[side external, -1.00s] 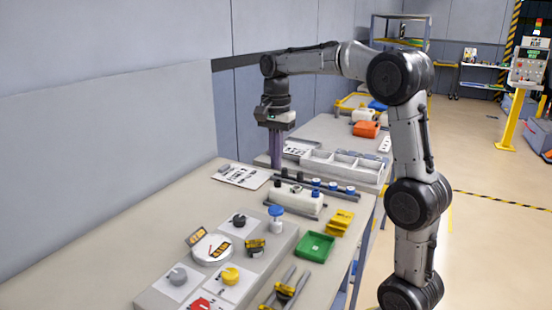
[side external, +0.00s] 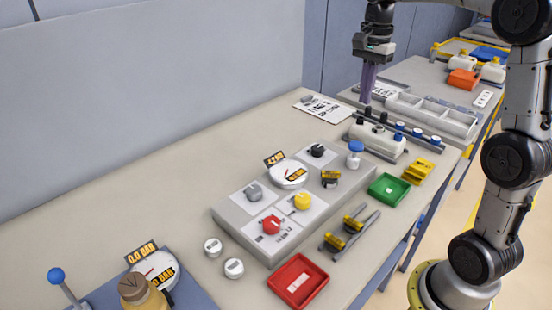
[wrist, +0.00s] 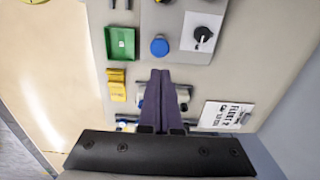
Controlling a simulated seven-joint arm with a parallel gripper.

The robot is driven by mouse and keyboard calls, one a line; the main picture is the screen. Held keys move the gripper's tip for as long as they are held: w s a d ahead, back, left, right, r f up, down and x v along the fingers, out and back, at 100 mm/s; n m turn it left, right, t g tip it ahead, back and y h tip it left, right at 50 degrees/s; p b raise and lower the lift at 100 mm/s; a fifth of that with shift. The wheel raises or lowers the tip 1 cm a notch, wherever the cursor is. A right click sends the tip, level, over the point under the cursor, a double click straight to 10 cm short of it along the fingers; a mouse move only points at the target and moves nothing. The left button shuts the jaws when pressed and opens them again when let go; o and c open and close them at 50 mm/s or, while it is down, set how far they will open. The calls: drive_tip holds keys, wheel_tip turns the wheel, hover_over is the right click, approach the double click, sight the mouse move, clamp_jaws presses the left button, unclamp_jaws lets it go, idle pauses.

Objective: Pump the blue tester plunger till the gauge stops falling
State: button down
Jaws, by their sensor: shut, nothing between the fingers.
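A blue-capped plunger on a white body (side external: 355,150) stands upright at the back right of the grey panel (side external: 240,222); its round blue cap (wrist: 159,46) shows in the wrist view. A white round gauge (side external: 288,174) sits on the panel with a yellow-on-black bar readout, too small to read surely. My gripper (side external: 367,98) has its purple fingers shut and empty, pointing down behind the plunger and apart from it. The fingers (wrist: 162,75) also show in the wrist view, just short of the cap in the picture.
A blue-ball lever (side external: 56,275) and a gauge reading 0.0 BAR (side external: 157,270) are at the front left. Knobs, including a red one (side external: 271,224), crowd the panel. A green tray (side external: 388,188) and white tank (side external: 378,140) lie near the plunger. The table's left is clear.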

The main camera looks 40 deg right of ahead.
sight(356, 144)
drive_tip(key=shift+r, duration=0.1)
wheel_tip(356, 144, up, 2)
drive_tip(key=shift+r, duration=0.15)
idle(0.4)
wheel_tip(356, 144, down, 14)
drive_tip(key=shift+f, duration=0.1)
idle(0.4)
drive_tip(key=shift+f, duration=1.45)
